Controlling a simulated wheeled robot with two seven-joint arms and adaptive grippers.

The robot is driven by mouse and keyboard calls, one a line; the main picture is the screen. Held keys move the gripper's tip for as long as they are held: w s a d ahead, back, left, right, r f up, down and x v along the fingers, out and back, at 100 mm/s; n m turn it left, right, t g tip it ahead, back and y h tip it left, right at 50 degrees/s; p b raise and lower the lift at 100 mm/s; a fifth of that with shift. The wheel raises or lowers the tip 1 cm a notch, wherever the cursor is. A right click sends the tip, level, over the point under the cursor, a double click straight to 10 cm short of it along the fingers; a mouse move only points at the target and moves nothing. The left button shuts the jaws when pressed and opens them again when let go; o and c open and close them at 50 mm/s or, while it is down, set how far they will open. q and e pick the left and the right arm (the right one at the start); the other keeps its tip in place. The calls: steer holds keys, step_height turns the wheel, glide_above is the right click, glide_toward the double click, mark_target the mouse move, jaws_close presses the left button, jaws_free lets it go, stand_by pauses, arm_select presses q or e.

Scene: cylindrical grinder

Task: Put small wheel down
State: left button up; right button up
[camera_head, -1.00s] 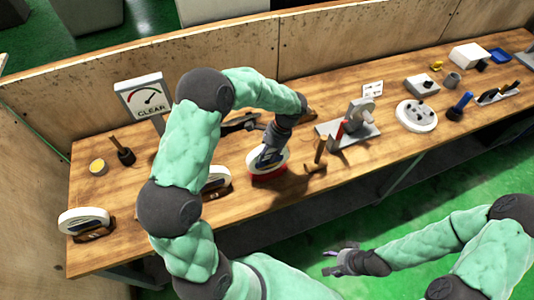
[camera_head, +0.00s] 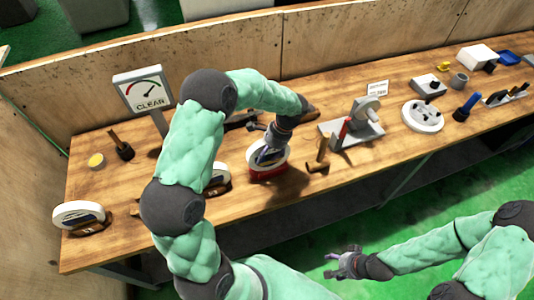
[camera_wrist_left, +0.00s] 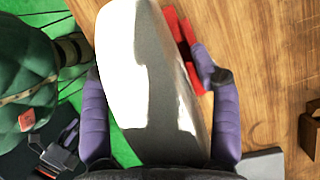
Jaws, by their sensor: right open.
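The small wheel (camera_head: 281,158), white-rimmed with a dark face, stands at a red stand (camera_head: 268,174) near the table's front edge. My left gripper (camera_head: 268,153) reaches down over it from above. In the left wrist view the white wheel (camera_wrist_left: 150,70) fills the space between the two purple fingers (camera_wrist_left: 158,110), which lie along both its sides. Part of the red stand (camera_wrist_left: 185,45) shows beside it there. I cannot tell whether the wheel rests fully in the stand. My right gripper (camera_head: 345,262) is open and empty, over the green floor in front of the table.
Other white wheels sit in brown stands, one (camera_head: 80,214) at the left end and one (camera_head: 218,178) partly behind my left arm. A gauge sign (camera_head: 147,92) stands at the back. A wooden-handled hammer (camera_head: 322,152) and a grey fixture (camera_head: 357,127) stand to the right.

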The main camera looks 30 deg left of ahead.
arm_select(q)
steer(key=v, duration=0.3)
steer(key=p+v, duration=0.1)
steer(key=v, duration=0.6)
steer(key=shift+w, duration=0.35)
steer(key=shift+d+r, duration=0.2)
steer(key=shift+r, duration=0.25)
steer(key=shift+w, duration=0.1)
